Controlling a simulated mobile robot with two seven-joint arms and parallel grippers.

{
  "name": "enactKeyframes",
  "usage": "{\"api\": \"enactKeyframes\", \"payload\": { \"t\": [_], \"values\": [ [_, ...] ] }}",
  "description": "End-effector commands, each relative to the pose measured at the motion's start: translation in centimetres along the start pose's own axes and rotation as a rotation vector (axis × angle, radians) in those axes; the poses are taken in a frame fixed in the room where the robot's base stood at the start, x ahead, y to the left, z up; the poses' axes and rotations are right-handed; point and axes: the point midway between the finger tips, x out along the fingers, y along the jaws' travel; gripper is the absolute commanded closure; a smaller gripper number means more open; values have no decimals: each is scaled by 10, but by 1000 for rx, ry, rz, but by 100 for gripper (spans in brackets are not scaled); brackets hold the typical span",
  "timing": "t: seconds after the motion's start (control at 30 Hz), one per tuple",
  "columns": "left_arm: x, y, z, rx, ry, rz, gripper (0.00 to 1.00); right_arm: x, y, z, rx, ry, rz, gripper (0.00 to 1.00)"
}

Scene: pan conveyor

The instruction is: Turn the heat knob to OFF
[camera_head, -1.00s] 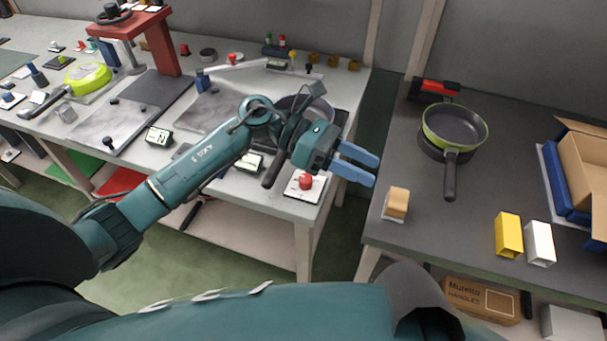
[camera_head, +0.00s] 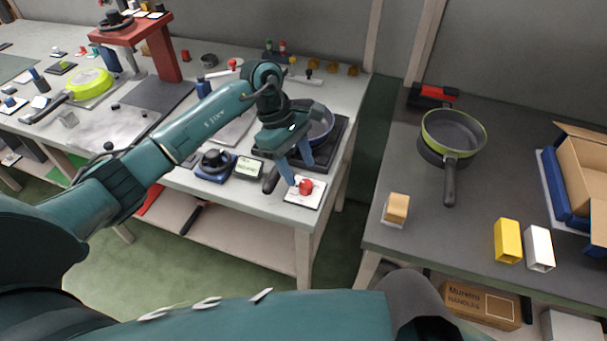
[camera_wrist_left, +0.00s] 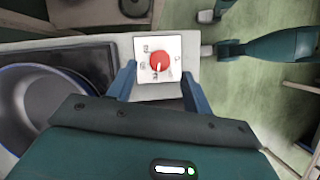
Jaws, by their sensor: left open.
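The heat knob (camera_head: 306,186) is a red dial on a white square plate near the front right corner of the left workbench. In the left wrist view the red knob (camera_wrist_left: 159,62) has a pale pointer towards the lower edge of the picture, with small marks around it too small to read. My left gripper (camera_head: 299,172) points down above the knob. Its open blue fingers (camera_wrist_left: 158,75) appear on either side of the plate in the wrist view, and I see no contact with the knob. My right gripper is out of view.
A blue-rimmed pan (camera_wrist_left: 48,100) sits on a dark burner close beside the knob, its handle reaching forward. A small display (camera_head: 248,167) and a black dial (camera_head: 215,160) stand left of it. A gap separates this bench from the right table (camera_head: 470,215).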

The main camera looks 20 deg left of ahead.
Motion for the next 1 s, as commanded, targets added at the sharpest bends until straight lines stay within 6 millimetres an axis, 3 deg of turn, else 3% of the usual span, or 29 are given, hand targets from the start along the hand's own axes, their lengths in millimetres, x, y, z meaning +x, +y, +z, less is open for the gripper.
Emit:
{"api": "enactKeyframes", "payload": {
  "t": [0.23,0.63,1.0],
  "values": [
    [34,0,1,0,-2,-1,50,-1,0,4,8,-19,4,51],
    [41,0,0,-1,-1,1,50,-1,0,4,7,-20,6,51],
    [41,0,0,0,-1,1,80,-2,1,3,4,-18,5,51]
  ]
}}
